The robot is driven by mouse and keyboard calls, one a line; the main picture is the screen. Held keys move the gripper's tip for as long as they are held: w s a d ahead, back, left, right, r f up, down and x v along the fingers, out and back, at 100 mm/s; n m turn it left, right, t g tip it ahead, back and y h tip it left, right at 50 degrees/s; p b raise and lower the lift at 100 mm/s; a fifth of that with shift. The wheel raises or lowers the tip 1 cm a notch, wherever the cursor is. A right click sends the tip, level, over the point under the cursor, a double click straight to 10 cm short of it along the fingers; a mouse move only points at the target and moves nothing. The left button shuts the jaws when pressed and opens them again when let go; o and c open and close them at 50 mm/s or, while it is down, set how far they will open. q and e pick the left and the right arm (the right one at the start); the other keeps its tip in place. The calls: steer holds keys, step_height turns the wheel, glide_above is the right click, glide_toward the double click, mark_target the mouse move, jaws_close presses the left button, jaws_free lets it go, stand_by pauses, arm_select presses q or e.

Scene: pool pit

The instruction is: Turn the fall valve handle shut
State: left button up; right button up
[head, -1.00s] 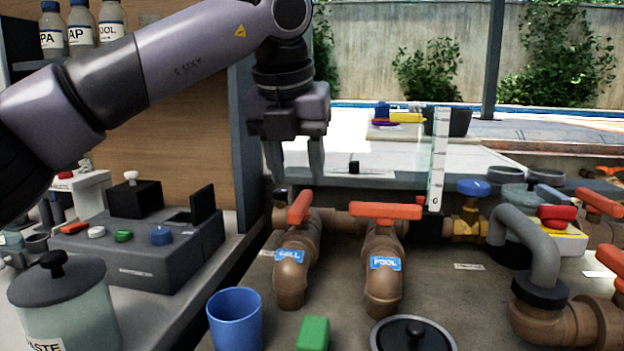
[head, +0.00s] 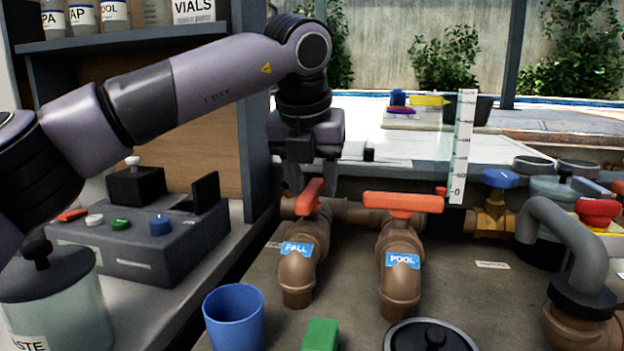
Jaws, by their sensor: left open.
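The fall valve handle (head: 310,197) is an orange-red lever on the brown pipe labelled FALL (head: 297,249). It points along the pipe, away from me. The pool valve handle (head: 403,204) to its right lies crosswise over the pipe labelled POOL (head: 402,262). My left gripper (head: 307,188) hangs down just behind the fall handle, open. Its fingertips are partly hidden by the handle, so I cannot tell whether they touch it or stand apart. My right gripper is not in view.
A blue cup (head: 235,318), a green block (head: 320,335) and a dark round lid (head: 432,337) stand in front of the valves. A grey control box (head: 140,243) is at left. A blue-knobbed brass valve (head: 497,198) and grey pipe (head: 563,238) are at right.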

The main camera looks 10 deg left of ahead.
arm_select(q)
steer(key=shift+c, duration=0.3)
jaws_close()
